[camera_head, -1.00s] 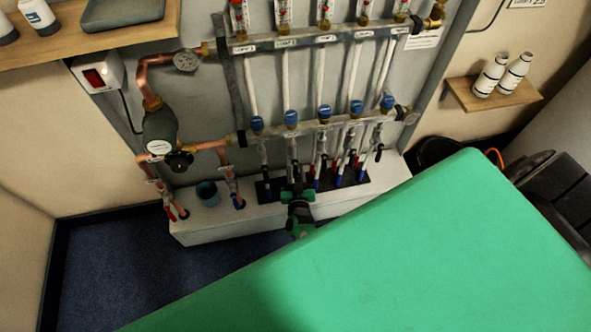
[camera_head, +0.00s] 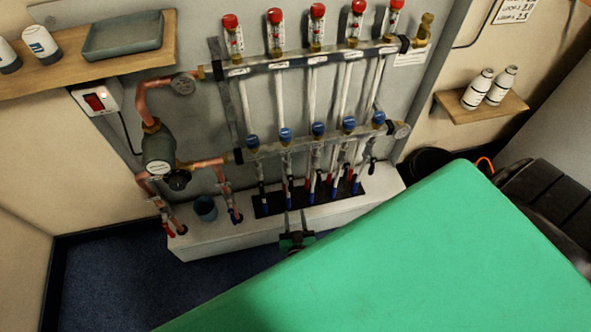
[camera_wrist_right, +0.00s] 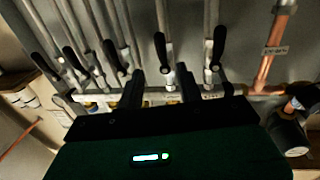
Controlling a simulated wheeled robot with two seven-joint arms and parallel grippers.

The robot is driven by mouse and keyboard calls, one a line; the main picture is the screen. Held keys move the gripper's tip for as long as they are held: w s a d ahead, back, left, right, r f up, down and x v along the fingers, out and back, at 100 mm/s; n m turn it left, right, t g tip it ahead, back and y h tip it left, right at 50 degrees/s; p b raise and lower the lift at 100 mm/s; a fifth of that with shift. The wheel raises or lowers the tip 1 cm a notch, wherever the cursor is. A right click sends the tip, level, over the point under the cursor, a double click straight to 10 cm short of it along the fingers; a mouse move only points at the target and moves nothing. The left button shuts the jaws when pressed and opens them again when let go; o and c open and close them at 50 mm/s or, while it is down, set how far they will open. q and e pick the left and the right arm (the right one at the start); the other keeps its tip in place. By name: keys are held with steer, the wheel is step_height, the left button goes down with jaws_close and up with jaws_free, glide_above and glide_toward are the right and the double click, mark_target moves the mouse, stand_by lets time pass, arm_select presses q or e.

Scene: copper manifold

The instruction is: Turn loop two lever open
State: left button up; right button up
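The manifold's lower rail (camera_head: 322,138) carries a row of blue caps, with loop pipes and small valves below it. In the right wrist view, black levers hang in a row on the pipes. The second lever from the right (camera_wrist_right: 160,48), apparently loop two's, lies roughly along its pipe. Its tag is too small to read. My right gripper (camera_head: 296,222) is in front of the white plinth, fingers pointing towards the valves. In the wrist view its fingers (camera_wrist_right: 162,88) are apart and empty, one on each side of that lever's pipe, below the lever. My left gripper is out of view.
Another black lever (camera_wrist_right: 217,46) is close on the right, with a third (camera_wrist_right: 115,57) on the left. A copper pipe (camera_wrist_right: 271,55) stands farther right. The green surface (camera_head: 430,250) fills the head view's lower right. A blue cup (camera_head: 205,208) stands on the plinth (camera_head: 228,238).

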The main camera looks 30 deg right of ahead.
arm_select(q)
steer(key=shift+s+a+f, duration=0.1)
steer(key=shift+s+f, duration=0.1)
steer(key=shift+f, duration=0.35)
arm_select(e)
steer(key=shift+v, duration=1.15)
